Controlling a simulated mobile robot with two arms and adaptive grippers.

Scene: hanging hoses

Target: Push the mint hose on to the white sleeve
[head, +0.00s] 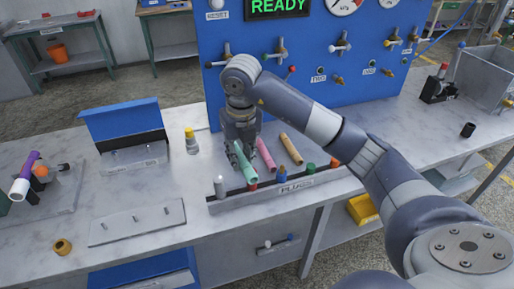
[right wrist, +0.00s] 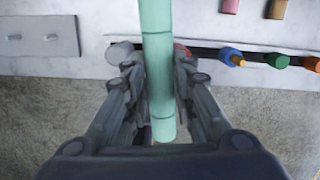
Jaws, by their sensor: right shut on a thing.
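The mint hose (head: 246,167) hangs in my right gripper (head: 241,150), which is shut on it above the plug rack. In the right wrist view the mint hose (right wrist: 156,35) runs between both fingers of the gripper (right wrist: 160,85), its lower end in the picture showing between them. The white sleeve (head: 219,187) stands at the left end of the rack, left of the hose and apart from it. It also shows in the right wrist view (right wrist: 120,50), partly hidden by a finger. My left gripper is not in view.
The rack (head: 285,190) also bears red (head: 252,186), blue (head: 282,175), green (head: 309,170) and orange plugs. Pink (head: 266,155) and tan (head: 291,148) hoses are right of the mint one. A grey plate (head: 138,222) lies left. A blue panel (head: 300,60) stands behind.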

